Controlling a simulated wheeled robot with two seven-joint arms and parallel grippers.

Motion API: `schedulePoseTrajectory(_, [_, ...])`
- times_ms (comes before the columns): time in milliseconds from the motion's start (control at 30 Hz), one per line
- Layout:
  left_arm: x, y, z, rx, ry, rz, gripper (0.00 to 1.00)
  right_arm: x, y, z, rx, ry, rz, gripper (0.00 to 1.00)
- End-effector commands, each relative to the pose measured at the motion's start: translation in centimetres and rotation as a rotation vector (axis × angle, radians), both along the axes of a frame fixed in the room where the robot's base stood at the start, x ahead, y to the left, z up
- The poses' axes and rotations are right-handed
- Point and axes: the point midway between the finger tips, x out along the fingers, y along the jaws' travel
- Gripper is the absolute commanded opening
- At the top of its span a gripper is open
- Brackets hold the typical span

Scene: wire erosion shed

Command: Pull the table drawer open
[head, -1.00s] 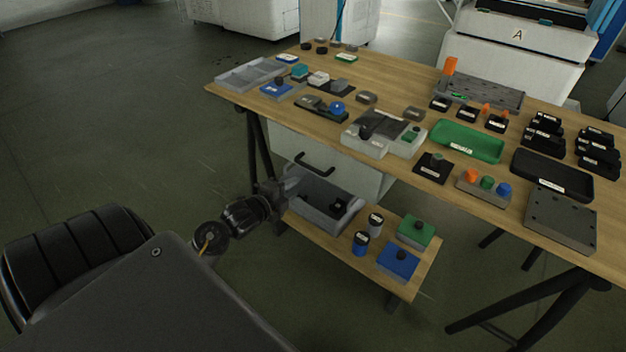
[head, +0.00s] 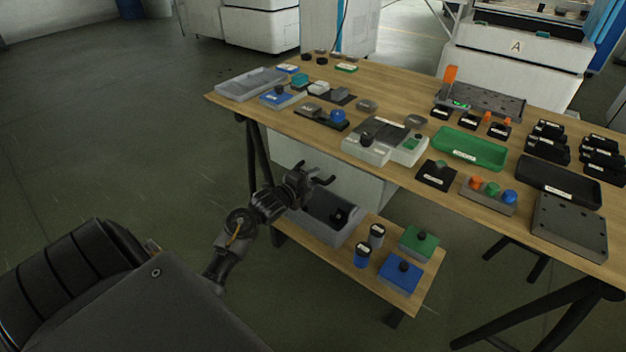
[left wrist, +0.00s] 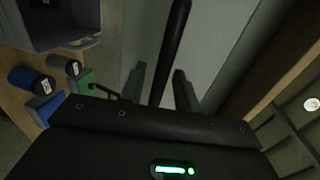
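The table drawer has a pale grey front (head: 368,188) under the left part of the wooden tabletop; it looks closed. My left gripper (head: 318,178) is in front of it, over the place of the handle, and covers much of that area in the head view. In the left wrist view the black bar handle (left wrist: 174,45) runs between the two fingers of my left gripper (left wrist: 160,82). The fingers stand apart on either side of the bar, with a gap showing. The drawer front (left wrist: 215,40) fills the background there. My right gripper is not in view.
A grey bin (head: 330,222) stands on the lower shelf (head: 345,262) just below my left gripper, with blue and green items beside it. The tabletop (head: 400,95) carries many trays and parts. Black table legs (head: 254,160) stand at the left. The floor left of the table is clear.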

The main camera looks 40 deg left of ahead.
Motion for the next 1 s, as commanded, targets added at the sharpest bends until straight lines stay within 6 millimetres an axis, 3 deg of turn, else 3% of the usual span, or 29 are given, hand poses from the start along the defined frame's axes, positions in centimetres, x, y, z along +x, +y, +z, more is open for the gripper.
schedulePoseTrajectory(367, [0.76,-0.03,-0.16,-0.001,0.000,-0.001,0.32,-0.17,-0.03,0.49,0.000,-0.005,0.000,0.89])
schedulePoseTrajectory(633, [0.72,0.00,-0.15,-0.001,0.000,0.000,0.00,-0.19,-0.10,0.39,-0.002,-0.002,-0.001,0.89])
schedulePoseTrajectory(1000, [0.59,-0.09,-0.14,0.000,0.001,-0.002,0.00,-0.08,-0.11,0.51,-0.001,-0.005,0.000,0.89])
